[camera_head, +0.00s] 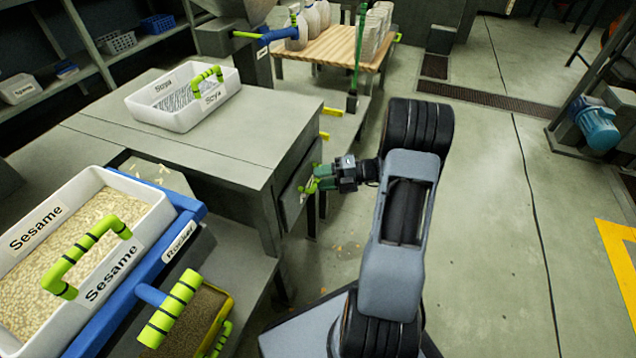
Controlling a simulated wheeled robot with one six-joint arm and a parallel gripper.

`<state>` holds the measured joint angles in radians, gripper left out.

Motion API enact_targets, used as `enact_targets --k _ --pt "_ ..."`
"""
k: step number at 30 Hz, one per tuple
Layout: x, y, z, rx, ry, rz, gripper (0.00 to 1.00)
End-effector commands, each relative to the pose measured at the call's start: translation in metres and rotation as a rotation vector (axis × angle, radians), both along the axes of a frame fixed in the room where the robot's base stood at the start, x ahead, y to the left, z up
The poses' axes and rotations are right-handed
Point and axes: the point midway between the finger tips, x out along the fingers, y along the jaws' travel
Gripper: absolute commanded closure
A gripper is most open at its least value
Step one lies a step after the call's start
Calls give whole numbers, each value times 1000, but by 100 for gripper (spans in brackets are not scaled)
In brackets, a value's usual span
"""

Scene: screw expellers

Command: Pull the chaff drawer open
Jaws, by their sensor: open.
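A grey drawer front (293,200) shows at the right side of the grey bench, below its top. I can read no chaff label on it. My gripper (312,181) is at this front, reaching in from the right with its green fingers open. A yellow-green handle seems to lie at the fingers, but it blends with them. I cannot tell whether the fingers are around it or touching it. The drawer looks shut or nearly so; its far edge is hidden behind my gripper.
A white Soya tray (181,119) stands on the bench. At the left are a Sesame tray (135,267), a blue rack (193,213) and a brown-filled container (190,325). A wooden table (325,48) with bottles stands behind. The floor to the right is mostly clear.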

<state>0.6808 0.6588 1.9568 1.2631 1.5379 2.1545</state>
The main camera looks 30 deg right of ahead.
Motion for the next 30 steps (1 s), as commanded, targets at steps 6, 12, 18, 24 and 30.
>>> enact_targets --k 6,12,18,24,30 --pt "5 12 -3 0 0 1 59" --pt "6 14 -2 0 0 0 59" --pt "6 14 -2 0 0 0 66" --pt "6 13 -2 0 0 0 85" --pt "6 13 -2 0 0 0 100"
